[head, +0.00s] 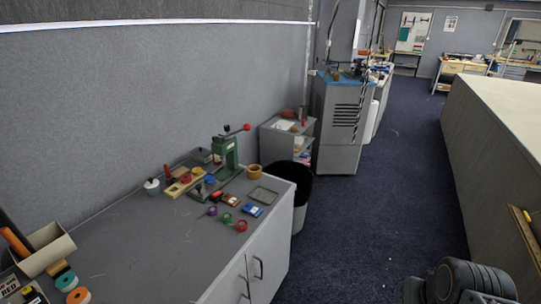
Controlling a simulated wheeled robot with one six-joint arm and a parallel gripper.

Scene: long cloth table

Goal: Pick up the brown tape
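A tan-brown ring, which looks like the brown tape (254,171), sits near the back right corner of the grey cabinet top (140,245). It stands just right of a green hand press (228,153) and behind a flat dark tray (262,195). It is small in the picture, and nothing covers it. A black rounded part of my own body shows at the bottom right, far from the tape. I see no gripper fingers.
Small coloured rolls (241,226) lie near the cabinet's right edge. More rolls (78,295) and a tilted bin (45,248) are at the left. A black waste bin (297,184) stands beside the cabinet. Blue carpet (375,220) lies open up to the long table (500,105).

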